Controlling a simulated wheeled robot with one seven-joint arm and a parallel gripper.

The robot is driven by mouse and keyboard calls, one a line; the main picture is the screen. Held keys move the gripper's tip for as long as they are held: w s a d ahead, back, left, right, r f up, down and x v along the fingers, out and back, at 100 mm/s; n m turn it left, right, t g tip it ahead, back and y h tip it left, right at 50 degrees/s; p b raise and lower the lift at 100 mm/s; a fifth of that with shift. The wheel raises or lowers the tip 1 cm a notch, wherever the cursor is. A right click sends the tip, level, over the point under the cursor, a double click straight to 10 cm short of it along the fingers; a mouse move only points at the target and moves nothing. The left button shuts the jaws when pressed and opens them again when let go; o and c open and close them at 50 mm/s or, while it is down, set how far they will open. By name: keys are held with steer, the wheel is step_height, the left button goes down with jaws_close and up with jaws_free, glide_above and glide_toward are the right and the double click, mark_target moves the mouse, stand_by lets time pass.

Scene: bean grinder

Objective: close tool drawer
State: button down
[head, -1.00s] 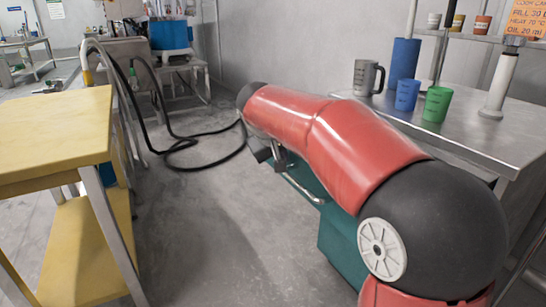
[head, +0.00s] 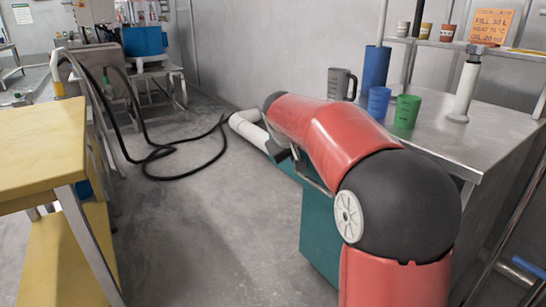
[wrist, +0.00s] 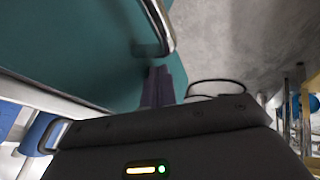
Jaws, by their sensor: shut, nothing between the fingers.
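The teal tool drawer unit (head: 320,235) stands under the metal table, partly hidden behind my red arm. A curved metal handle (head: 313,176) shows on it beside the arm. In the wrist view the teal drawer front (wrist: 85,45) fills the upper left, with a metal handle (wrist: 160,28) near the top. My gripper (wrist: 161,78) is shut and empty. Its dark fingertips are at the teal front, just below the handle in the picture; I cannot tell whether they touch it. How far the drawer stands open is hidden by my arm.
The metal table (head: 455,145) holds a grey mug (head: 338,84), blue cups and a green cup (head: 406,112). A yellow table (head: 40,150) stands at the left. Black hoses (head: 165,165) lie on the floor behind.

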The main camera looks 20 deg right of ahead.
steer(key=w+d+p, duration=0.1)
steer(key=d, duration=0.2)
steer(key=w+d+p, duration=0.1)
steer(key=d, duration=0.3)
steer(key=w+d+p, duration=0.1)
steer(key=d+p, duration=0.1)
steer(key=d, duration=0.2)
steer(key=shift+w, duration=0.3)
steer(key=shift+a, duration=0.1)
